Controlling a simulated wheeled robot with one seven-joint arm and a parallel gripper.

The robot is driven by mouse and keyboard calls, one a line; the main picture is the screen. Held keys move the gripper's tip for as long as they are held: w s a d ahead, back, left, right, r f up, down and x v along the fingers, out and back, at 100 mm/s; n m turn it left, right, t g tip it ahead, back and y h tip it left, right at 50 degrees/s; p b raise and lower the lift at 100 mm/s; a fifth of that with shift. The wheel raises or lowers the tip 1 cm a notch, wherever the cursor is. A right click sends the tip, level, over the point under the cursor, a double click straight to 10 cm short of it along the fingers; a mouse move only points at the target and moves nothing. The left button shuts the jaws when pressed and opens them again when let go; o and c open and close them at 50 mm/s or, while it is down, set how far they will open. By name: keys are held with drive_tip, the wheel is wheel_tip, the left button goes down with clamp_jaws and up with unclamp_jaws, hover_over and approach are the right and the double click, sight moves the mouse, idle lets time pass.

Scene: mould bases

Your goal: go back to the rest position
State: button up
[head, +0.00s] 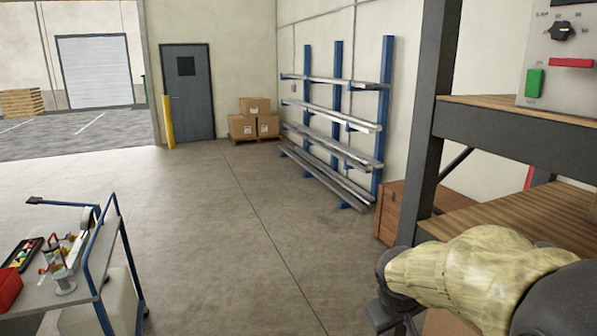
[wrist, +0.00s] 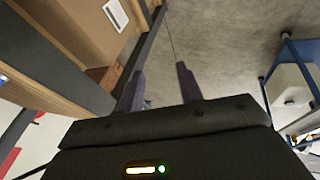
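My gripper (head: 392,318) is at the lower right of the head view, in front of the shelving and partly cut off by the bottom edge. My arm behind it wears a pale yellow cover. In the wrist view my gripper (wrist: 160,72) shows two dark fingers standing apart with nothing between them. Bare concrete floor shows beyond the fingertips.
A dark-framed shelf unit with wooden boards (head: 505,132) stands close on the right. A cardboard box (wrist: 85,35) is near the fingers' left in the wrist view. A blue-railed trolley (head: 80,285) with small items is at lower left. The middle floor is clear.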

drive_tip(key=s+a+f+m+g+y, duration=0.1)
drive_tip(key=s+a+f+m+y, duration=0.1)
drive_tip(key=s+f, duration=0.7)
drive_tip(key=shift+s+a+m+g, duration=0.4)
drive_tip(key=shift+s+a+m, duration=0.35)
drive_tip(key=shift+m, duration=0.25)
drive_tip(key=shift+w+r, duration=0.1)
